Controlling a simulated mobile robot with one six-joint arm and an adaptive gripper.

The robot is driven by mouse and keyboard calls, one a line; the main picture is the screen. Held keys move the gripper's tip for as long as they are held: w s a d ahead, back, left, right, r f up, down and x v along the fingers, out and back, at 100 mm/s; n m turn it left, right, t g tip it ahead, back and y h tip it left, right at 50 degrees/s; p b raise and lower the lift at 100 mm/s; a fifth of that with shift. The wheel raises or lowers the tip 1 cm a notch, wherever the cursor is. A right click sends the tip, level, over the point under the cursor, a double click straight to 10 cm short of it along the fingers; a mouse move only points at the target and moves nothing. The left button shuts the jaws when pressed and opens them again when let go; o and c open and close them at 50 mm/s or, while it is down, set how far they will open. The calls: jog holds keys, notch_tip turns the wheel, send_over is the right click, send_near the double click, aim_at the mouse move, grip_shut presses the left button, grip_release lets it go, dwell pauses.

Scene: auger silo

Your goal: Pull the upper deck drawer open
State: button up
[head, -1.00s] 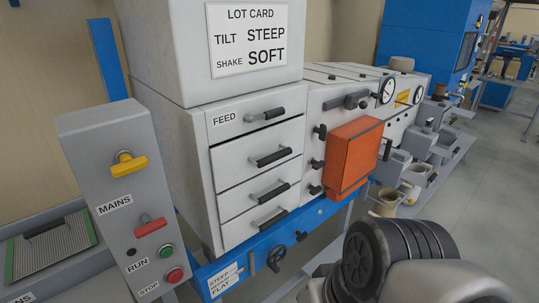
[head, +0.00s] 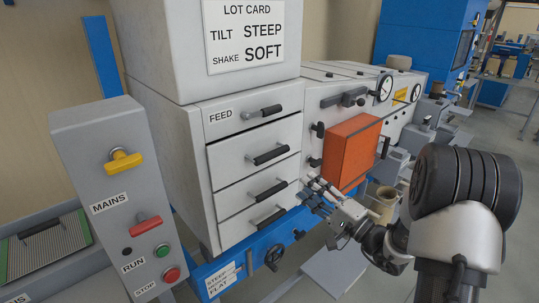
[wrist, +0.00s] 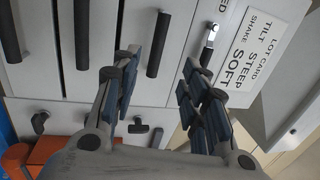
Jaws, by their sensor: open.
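A white cabinet front (head: 232,175) holds a stack of drawers under a panel marked FEED (head: 221,115), which has its own bar handle (head: 262,112). The uppermost drawer below FEED has a black bar handle (head: 270,154); it also shows in the wrist view (wrist: 158,45). Two more drawer handles (head: 267,190) (head: 268,217) sit below. All drawers look shut. My gripper (head: 308,189) is open and empty, right of the lower drawers in the head view. In the wrist view my gripper (wrist: 155,88) faces the cabinet, the upper drawer's handle ahead between its fingers, apart from them.
An orange box (head: 350,150) juts out right of the drawers, beside small knobs and gauges. A blue rail (head: 240,262) with a knob runs below. A grey control post (head: 118,195) with yellow and red levers stands at the left. A lot card (head: 245,35) hangs above.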

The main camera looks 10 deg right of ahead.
aim_at(275, 157)
jog(key=shift+h, duration=0.4)
jog(key=x, duration=1.1)
jog(key=d+b+x, duration=0.1)
jog(key=x, duration=0.5)
jog(key=shift+w+r, duration=0.1)
jog(key=shift+w, duration=0.2)
jog(key=shift+c, duration=0.5)
grip_shut()
